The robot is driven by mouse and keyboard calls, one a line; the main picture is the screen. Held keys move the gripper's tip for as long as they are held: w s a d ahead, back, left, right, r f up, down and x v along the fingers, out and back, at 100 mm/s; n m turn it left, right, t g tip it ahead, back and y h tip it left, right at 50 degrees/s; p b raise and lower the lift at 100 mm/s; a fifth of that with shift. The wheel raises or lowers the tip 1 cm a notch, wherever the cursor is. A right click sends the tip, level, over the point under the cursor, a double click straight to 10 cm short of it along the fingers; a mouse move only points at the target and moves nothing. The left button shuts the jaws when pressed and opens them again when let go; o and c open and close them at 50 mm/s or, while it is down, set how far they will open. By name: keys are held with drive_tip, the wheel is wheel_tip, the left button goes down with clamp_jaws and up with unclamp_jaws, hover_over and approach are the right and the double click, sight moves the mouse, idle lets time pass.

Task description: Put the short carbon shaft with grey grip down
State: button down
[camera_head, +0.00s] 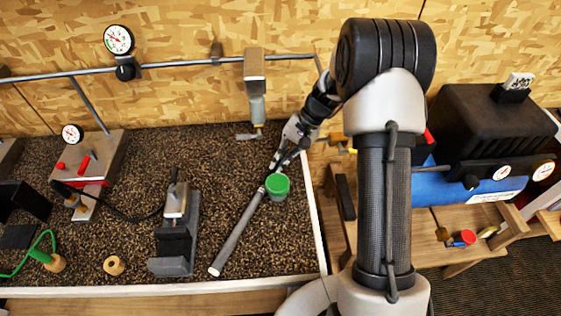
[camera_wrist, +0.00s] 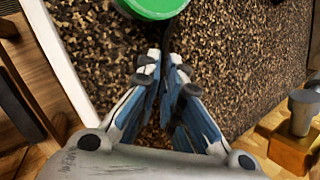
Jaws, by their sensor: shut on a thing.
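The short carbon shaft with grey grip (camera_head: 237,233) slants over the speckled bench top in the head view. Its grey grip points toward the front edge, and its thin dark end runs up to my gripper (camera_head: 279,160). My gripper is shut on that end. In the wrist view the two blue-lined fingers (camera_wrist: 168,80) are close together, and a thin dark piece of shaft shows just beyond them; the grip is not visible there. I cannot tell whether the grip touches the bench top.
A green-lidded can (camera_head: 277,184) stands right beside the shaft; its lid also shows in the wrist view (camera_wrist: 152,6). A grey clamp block (camera_head: 178,240) is left of the grip. A hanging tool (camera_head: 255,85) is behind. The bench's pale edge (camera_head: 312,215) is close on the right.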

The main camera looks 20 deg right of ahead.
drive_tip(key=c, duration=2)
unclamp_jaws()
drive_tip(key=shift+c, duration=0.2)
drive_tip(key=shift+d+r, duration=0.1)
drive_tip(key=s+p+v, duration=0.1)
drive_tip(key=p+v, duration=0.3)
drive_tip(key=v, duration=0.8)
wheel_tip(320, 180, up, 7)
drive_tip(key=s+a+n+h, duration=0.1)
drive_tip(key=s+a+h, duration=0.1)
drive_tip(key=s+a, duration=0.1)
drive_tip(key=s+a+r+n+t+h, duration=0.2)
drive_tip(key=s+a+r+n, duration=0.1)
drive_tip(key=s+r, duration=0.5)
drive_tip(key=s+a+n+t+h, duration=0.1)
drive_tip(key=s+n+t+h, duration=0.1)
drive_tip(key=s, duration=1.4)
drive_tip(key=shift+a+r+n+t, duration=0.35)
drive_tip(key=shift+r+n+t, duration=0.1)
drive_tip(key=shift+n+t, duration=0.2)
drive_tip(key=shift+s, duration=0.1)
